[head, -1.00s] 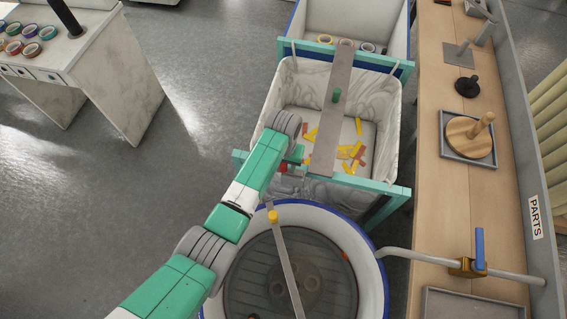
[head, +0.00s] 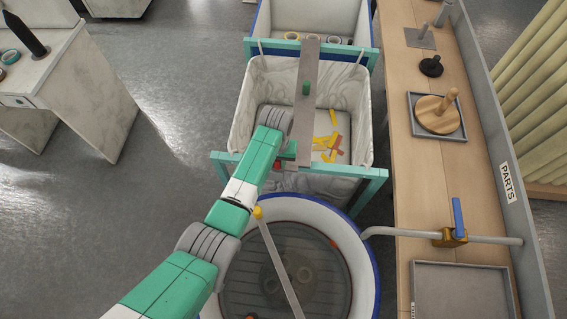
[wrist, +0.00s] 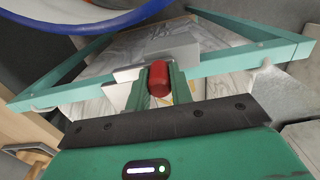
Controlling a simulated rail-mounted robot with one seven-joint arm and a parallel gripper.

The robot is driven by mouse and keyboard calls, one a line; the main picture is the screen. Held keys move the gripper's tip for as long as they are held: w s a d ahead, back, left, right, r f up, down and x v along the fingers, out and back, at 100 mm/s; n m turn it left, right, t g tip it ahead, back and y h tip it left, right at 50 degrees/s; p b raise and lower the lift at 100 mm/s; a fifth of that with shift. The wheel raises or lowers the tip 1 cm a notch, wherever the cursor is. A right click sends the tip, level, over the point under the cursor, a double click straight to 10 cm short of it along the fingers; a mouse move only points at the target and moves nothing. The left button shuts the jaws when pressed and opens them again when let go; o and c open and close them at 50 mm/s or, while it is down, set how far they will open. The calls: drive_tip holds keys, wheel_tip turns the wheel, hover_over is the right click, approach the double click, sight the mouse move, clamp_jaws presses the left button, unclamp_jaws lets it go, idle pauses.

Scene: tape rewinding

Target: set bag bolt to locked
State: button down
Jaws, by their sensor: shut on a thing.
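The bag bolt's red knob (wrist: 158,77) sits between my two teal fingers in the wrist view. My gripper (wrist: 160,84) is shut on it. Grey metal bolt parts (wrist: 175,48) show just beyond the knob at the teal frame bar (wrist: 225,62). In the head view my gripper (head: 287,155) is at the front bar of the bag frame (head: 355,173), with a bit of red (head: 278,165) beside it. The white bag (head: 245,105) hangs open in the frame. My arm and fingers hide much of the bolt, so its exact position is unclear.
A flat grey bar (head: 308,75) lies across the bag, which holds yellow and red pieces (head: 325,147). A round blue-rimmed tub (head: 365,265) stands in front. A wooden bench (head: 395,140) with a blue-handled valve (head: 457,218) runs along the right.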

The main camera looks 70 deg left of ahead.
drive_tip(key=shift+w, duration=0.15)
drive_tip(key=c, duration=1.2)
unclamp_jaws()
drive_tip(key=shift+w+d, duration=0.1)
drive_tip(key=shift+c, duration=0.2)
wheel_tip(320, 180, up, 8)
drive_tip(key=shift+f, duration=0.1)
drive_tip(key=shift+p, duration=0.3)
